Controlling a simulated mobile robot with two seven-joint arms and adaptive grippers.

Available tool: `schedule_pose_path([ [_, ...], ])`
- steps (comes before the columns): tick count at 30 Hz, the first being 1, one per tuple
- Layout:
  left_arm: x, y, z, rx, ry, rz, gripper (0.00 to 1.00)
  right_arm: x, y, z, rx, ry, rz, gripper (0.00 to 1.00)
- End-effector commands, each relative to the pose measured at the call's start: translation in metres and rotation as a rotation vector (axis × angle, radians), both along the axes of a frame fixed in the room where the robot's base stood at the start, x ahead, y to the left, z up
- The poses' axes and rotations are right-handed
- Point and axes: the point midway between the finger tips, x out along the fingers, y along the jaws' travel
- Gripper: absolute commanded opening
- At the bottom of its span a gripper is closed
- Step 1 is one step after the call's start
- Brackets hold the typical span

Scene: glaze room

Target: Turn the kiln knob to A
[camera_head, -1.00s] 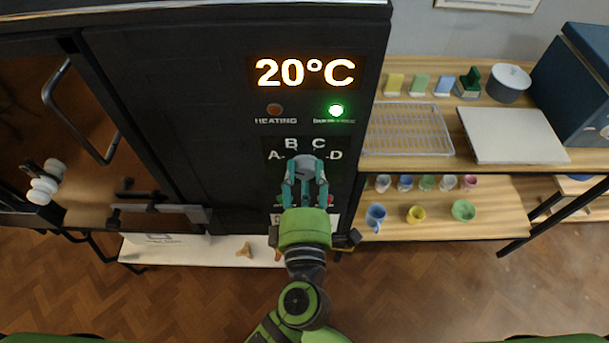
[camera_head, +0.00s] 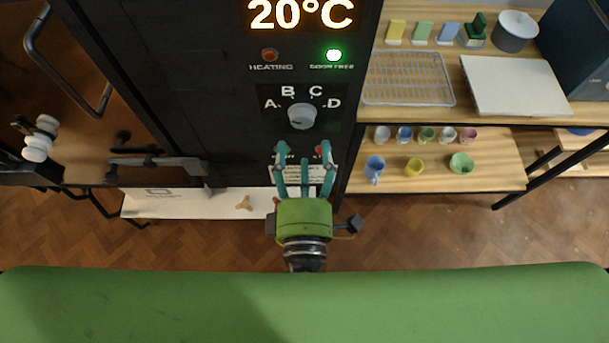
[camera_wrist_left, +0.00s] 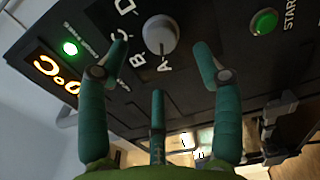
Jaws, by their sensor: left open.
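The kiln knob (camera_head: 302,116) is a round grey-white dial on the black kiln front (camera_head: 215,70), with the letters A, B, C and D arched around its upper side. In the left wrist view the knob (camera_wrist_left: 160,34) sits beyond the spread fingertips, with A close beside it. I cannot clearly tell which letter its pointer marks. My left gripper (camera_head: 303,152) is open and empty, with its teal fingers below the knob in the head view and apart from it. My right gripper is not in view.
The display (camera_head: 302,14) reads 20°C; a green lamp (camera_head: 333,55) is lit above the knob. A green START button (camera_wrist_left: 264,21) lies near it in the wrist view. Wooden shelves (camera_head: 500,180) with cups stand at right. A kiln door handle (camera_head: 62,65) juts out at left.

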Motion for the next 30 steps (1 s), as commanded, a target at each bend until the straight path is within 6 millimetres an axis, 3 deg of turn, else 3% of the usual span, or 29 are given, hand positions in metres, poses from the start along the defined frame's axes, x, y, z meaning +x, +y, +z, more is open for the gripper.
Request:
schedule_pose_path([
  [3,-0.023,0.0,0.0,0.001,0.002,-0.001,0.66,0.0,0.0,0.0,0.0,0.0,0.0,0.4],
  [9,-0.044,0.0,0.0,0.0,0.0,-0.001,0.66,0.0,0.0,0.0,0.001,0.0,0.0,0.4],
  [30,-0.046,-0.002,-0.004,0.022,-0.008,-0.009,0.66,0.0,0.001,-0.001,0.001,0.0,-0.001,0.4],
])
